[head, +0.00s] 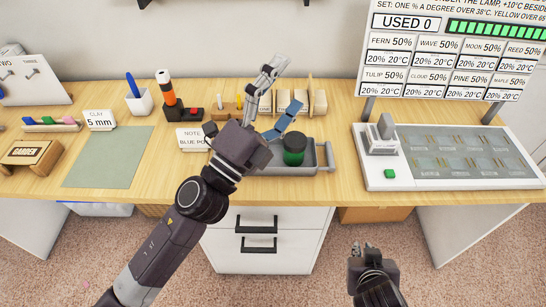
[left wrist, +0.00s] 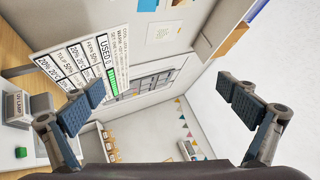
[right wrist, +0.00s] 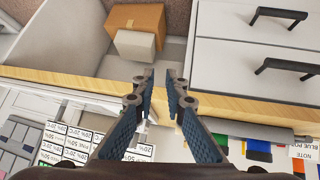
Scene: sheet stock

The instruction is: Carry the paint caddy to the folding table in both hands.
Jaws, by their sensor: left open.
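A grey tray-like caddy (head: 310,170) sits at the front edge of the wooden desk, with a dark green jar (head: 293,150) in it and a handle at its right end. My left arm covers its left part. My left gripper (head: 288,88) is open and empty above and behind the caddy; its spread fingers show in the left wrist view (left wrist: 160,98). My right gripper (head: 363,248) is low in front of the desk, apart from the caddy. Its fingers are close together with a narrow empty gap in the right wrist view (right wrist: 160,78). I cannot make out a folding table.
A console (head: 450,155) with a display board (head: 450,60) stands at the right. A green mat (head: 108,157), a pen cup (head: 139,103) and a note card (head: 192,139) are on the left. White drawers (head: 265,240) stand below the desk. Carpet is clear in front.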

